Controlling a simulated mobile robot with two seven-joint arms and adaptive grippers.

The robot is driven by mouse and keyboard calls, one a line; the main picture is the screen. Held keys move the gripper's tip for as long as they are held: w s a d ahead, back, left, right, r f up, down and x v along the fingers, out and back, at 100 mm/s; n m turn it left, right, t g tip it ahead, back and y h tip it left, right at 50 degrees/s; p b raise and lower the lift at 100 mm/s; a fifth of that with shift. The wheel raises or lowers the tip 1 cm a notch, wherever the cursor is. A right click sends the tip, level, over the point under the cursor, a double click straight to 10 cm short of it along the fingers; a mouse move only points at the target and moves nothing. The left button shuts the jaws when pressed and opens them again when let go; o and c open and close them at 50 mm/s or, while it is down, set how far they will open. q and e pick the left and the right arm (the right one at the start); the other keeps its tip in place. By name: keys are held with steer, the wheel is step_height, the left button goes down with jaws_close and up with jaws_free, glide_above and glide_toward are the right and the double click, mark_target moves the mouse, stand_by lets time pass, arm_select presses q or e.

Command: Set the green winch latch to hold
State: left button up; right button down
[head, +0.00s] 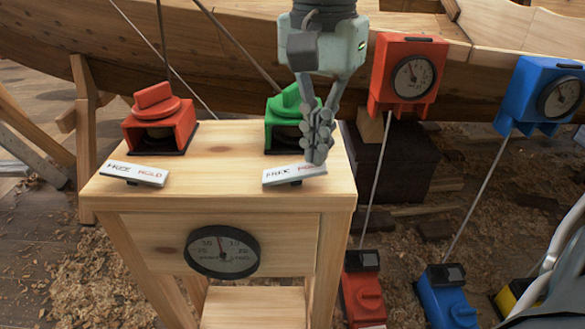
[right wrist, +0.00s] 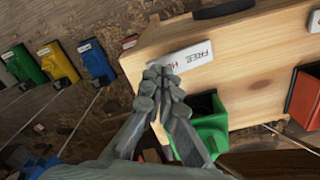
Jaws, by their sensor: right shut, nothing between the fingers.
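The green winch (head: 284,108) sits at the back right of the wooden stand's top, with a white FREE/HOLD label (head: 288,174) in front of it. My right gripper (head: 318,150) is shut and empty, pointing down in front of the winch's right side, and hides part of the winch and of the label's HOLD end. In the right wrist view the green winch (right wrist: 212,130) is beside the fingers (right wrist: 160,78), and the label (right wrist: 188,64) lies just past the tips. I cannot tell whether the fingers touch the latch, or which way it is set. My left gripper is not in view.
A red winch (head: 160,122) with its own label (head: 134,174) stands on the left of the wooden stand (head: 220,160). A dial gauge (head: 222,251) is on its front. Red (head: 405,75) and blue (head: 545,95) gauge boxes hang at the right. Lines run up from both winches past the hull (head: 230,50).

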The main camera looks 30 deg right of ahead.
steer(key=shift+f+b, duration=0.75)
steer(key=shift+f, duration=0.2)
stand_by(0.3)
steer(key=shift+r, duration=0.1)
steer(key=shift+r+p, duration=2.65)
steer(key=shift+r, duration=0.85)
